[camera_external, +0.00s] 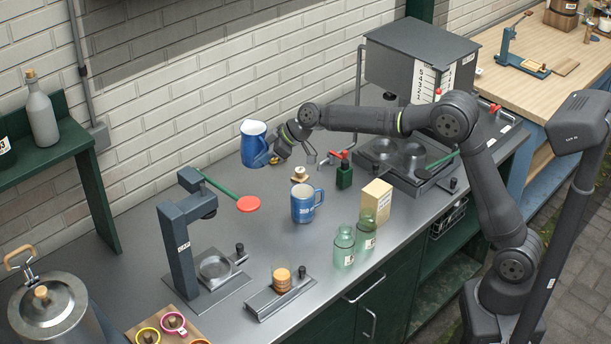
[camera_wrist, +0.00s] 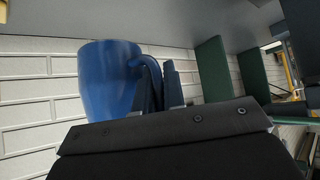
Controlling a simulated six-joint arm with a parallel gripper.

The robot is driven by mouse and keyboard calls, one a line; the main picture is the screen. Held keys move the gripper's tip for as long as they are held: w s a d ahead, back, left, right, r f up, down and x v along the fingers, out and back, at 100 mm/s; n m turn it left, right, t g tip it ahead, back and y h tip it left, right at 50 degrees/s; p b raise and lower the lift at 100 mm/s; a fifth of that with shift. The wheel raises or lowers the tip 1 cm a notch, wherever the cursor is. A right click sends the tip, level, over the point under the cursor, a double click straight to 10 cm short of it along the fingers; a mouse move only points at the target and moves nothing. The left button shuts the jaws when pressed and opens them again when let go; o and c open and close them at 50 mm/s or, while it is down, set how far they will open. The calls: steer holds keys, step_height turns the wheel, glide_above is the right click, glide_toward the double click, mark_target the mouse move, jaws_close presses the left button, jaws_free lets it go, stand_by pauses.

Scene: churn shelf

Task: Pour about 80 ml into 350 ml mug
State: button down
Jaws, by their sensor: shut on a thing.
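A blue mug (camera_external: 254,150) with a white top is held up above the counter, left of centre. Its handle side faces my gripper (camera_external: 274,158), which is shut on it. In the wrist view the held mug (camera_wrist: 108,80) is large, and my gripper's fingers (camera_wrist: 168,88) are at its handle. I cannot tell how full it is. A second blue mug (camera_external: 302,206) with a pale label stands upright on the counter, below and right of the held one, handle to the right. The two mugs are apart. The label is too small to read.
Two green glass jars (camera_external: 344,246) and a tan box (camera_external: 376,199) stand right of the standing mug. A red disc on a green handle (camera_external: 248,203) and a dark stand (camera_external: 180,250) are to the left.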

steer(key=s+d+r+m+t+h, duration=0.15)
steer(key=s+m+t+h, duration=0.5)
steer(key=s, duration=1.45)
step_height(320, 180, down, 10)
steer(key=m+y, duration=0.2)
steer(key=m, duration=0.2)
steer(key=shift+w+m+t, duration=0.15)
steer(key=shift+m+t, duration=0.2)
steer(key=shift+t, duration=0.1)
steer(key=shift+w+d+f, duration=0.1)
steer(key=shift+w+f, duration=0.05)
